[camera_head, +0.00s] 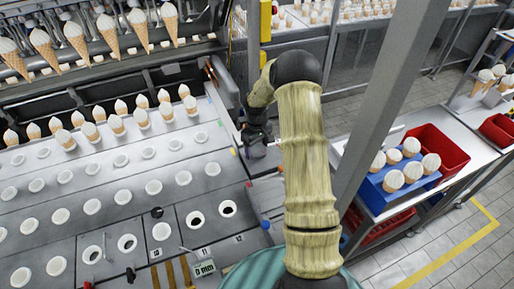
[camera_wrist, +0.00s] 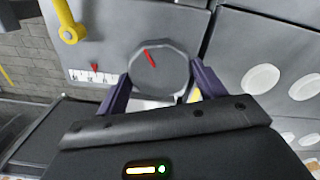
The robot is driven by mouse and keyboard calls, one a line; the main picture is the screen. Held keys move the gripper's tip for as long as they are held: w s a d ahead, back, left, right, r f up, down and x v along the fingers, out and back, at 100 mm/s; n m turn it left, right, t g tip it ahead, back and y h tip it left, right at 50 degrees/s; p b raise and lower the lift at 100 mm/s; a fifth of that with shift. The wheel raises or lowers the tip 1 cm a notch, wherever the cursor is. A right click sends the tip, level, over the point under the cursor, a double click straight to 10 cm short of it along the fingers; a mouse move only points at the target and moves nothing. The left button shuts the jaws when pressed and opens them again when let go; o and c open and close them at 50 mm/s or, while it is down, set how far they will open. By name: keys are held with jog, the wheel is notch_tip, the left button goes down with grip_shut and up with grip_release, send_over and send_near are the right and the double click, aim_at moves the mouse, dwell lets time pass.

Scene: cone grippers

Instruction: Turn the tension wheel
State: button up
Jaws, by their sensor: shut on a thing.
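The tension wheel is a dark grey, many-sided knob with a red mark on its face; it shows in the wrist view (camera_wrist: 160,72), on a grey panel. My gripper (camera_wrist: 155,90) has its two dark fingers on either side of the wheel, shut on it. The red mark points up and slightly left. To the left of the wheel is a white scale (camera_wrist: 93,76) with a small red pointer above it. In the head view my gripper (camera_head: 256,140) is at the machine's right edge, and the wheel there is mostly hidden by it.
A yellow lever (camera_wrist: 68,22) stands left of the wheel in the wrist view. The machine top (camera_head: 90,190) has rows of holes and several cones. A grey post (camera_head: 385,100) rises right of my arm. A blue crate (camera_head: 399,186) with cones and a red crate (camera_head: 436,150) stand on a side table.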

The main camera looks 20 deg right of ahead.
jog(key=n, duration=0.3)
jog(key=shift+w+r+n, duration=0.1)
jog(key=shift+n, duration=0.3)
jog(key=n, duration=0.3)
jog(key=shift+n, duration=0.3)
jog(key=n+p, duration=0.1)
jog(key=n, duration=0.2)
jog(key=shift+n, duration=0.3)
jog(key=n+p, duration=0.1)
jog(key=n, duration=0.2)
jog(key=shift+r+n, duration=0.1)
jog(key=shift+n, duration=0.2)
jog(key=n, duration=0.1)
jog(key=n+p, duration=0.1)
jog(key=n, duration=0.1)
jog(key=shift+s+n, duration=0.2)
jog(key=shift+n, duration=0.1)
jog(key=n+p, duration=0.1)
jog(key=n, duration=0.2)
jog(key=shift+n, duration=0.4)
jog(key=n+p, duration=0.2)
jog(key=n, duration=0.4)
jog(key=shift+s, duration=0.15)
jog(key=shift+d+n, duration=0.1)
jog(key=shift+n, duration=0.2)
jog(key=o, duration=1)
jog(key=shift+f, duration=0.2)
